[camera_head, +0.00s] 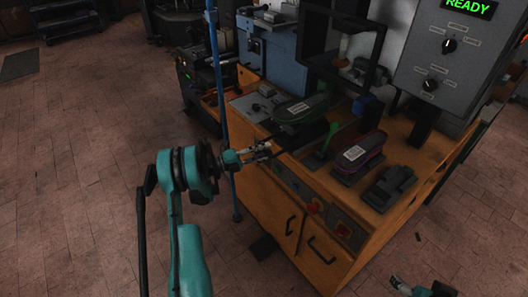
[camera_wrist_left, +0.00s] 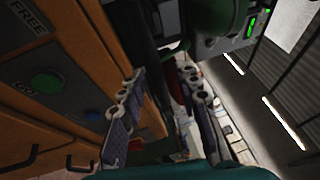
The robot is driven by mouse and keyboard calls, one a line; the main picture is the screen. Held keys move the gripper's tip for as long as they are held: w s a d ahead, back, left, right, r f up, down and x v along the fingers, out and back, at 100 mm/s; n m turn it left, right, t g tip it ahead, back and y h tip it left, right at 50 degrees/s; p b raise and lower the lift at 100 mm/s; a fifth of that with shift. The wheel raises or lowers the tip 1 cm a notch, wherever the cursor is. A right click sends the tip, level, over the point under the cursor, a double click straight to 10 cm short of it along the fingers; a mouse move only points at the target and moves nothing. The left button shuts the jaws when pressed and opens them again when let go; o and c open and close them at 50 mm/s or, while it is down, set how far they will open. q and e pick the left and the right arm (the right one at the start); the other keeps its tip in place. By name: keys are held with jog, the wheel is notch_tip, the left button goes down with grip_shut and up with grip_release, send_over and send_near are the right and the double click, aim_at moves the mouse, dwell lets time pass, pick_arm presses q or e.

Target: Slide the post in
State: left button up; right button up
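My left gripper (camera_head: 258,152) is in front of the workbench's left front edge, near the control strip. In the left wrist view its two fingers (camera_wrist_left: 157,103) stand apart with a gap between them and nothing clearly held. My right gripper (camera_head: 400,284) shows only partly at the bottom right, and its state is unclear. I cannot tell for sure which thing is the post. On the bench are a green-topped shoe-shaped piece (camera_head: 301,108), a maroon one (camera_head: 359,158), a dark grey one (camera_head: 390,186) and a small green upright piece (camera_head: 328,137).
The orange workbench (camera_head: 262,198) has a control strip with a red button (camera_head: 313,208). A dark press frame (camera_head: 376,45) and a grey panel (camera_head: 445,62) reading READY stand behind. A thin blue pole (camera_head: 217,65) rises left of the bench. Open tiled floor (camera_head: 80,170) lies left.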

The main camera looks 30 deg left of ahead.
aim_at(291, 139)
pick_arm(q)
grip_shut()
jog(key=w+d, duration=0.1)
jog(key=w, duration=0.1)
jog(key=w+d+b, duration=0.1)
jog(key=w, duration=0.2)
jog(key=w+d, duration=0.1)
jog(key=w, duration=0.1)
jog(key=shift+w, duration=0.35)
jog(key=shift+o, duration=0.2)
grip_release()
jog(key=shift+s, duration=0.1)
